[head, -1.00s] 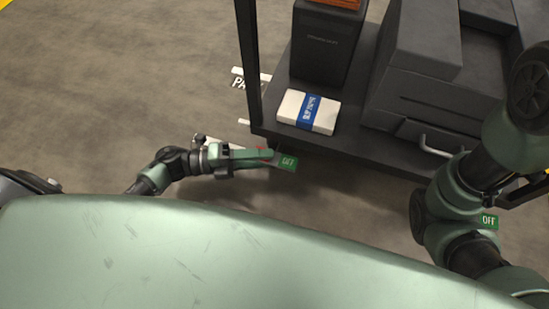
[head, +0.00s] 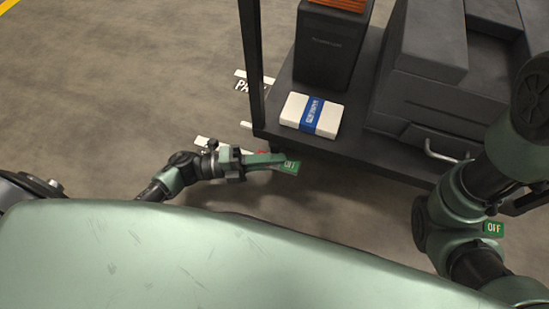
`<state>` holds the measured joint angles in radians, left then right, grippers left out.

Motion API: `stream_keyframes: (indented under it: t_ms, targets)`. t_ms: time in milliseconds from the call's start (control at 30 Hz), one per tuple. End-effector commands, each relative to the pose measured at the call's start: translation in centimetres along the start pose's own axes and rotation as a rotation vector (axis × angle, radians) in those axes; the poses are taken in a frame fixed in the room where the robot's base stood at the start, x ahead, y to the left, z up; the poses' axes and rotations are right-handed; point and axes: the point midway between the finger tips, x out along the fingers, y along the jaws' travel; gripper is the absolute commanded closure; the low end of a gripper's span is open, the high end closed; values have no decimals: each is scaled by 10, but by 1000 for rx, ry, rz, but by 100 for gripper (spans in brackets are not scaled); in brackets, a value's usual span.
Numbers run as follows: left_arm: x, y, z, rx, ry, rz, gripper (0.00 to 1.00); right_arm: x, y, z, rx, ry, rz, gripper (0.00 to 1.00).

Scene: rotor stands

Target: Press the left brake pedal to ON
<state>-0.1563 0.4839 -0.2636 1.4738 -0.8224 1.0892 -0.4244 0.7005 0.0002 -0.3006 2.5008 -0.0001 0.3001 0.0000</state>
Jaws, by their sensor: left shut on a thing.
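The left brake pedal shows as a green plate (head: 291,167) reading OFF, below the front left corner of a dark cart. A small red part shows just behind my gripper there. My left gripper (head: 276,160) reaches in from the left and is shut on the left brake pedal, its fingertips at the green plate. The exact contact is too small to make out. My right gripper is not in view.
The cart's dark shelf (head: 350,152) carries a white pack (head: 296,106) with a blue band, a black box (head: 326,56) and a large dark grey machine (head: 430,95). A dark post (head: 251,65) rises at its left corner. The floor to the left is clear.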

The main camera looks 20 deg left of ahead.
Motion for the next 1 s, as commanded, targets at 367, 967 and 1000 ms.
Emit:
stream_keyframes:
  t_ms: [367, 967, 1000]
  targets:
    - [-2, 2, 0, -65, -2, -157, 100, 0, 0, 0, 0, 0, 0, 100]
    - [-2, 1, 1, -64, -2, -156, 67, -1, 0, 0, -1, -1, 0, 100]
    - [-2, 1, 1, -64, -2, -156, 67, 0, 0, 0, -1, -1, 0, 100]
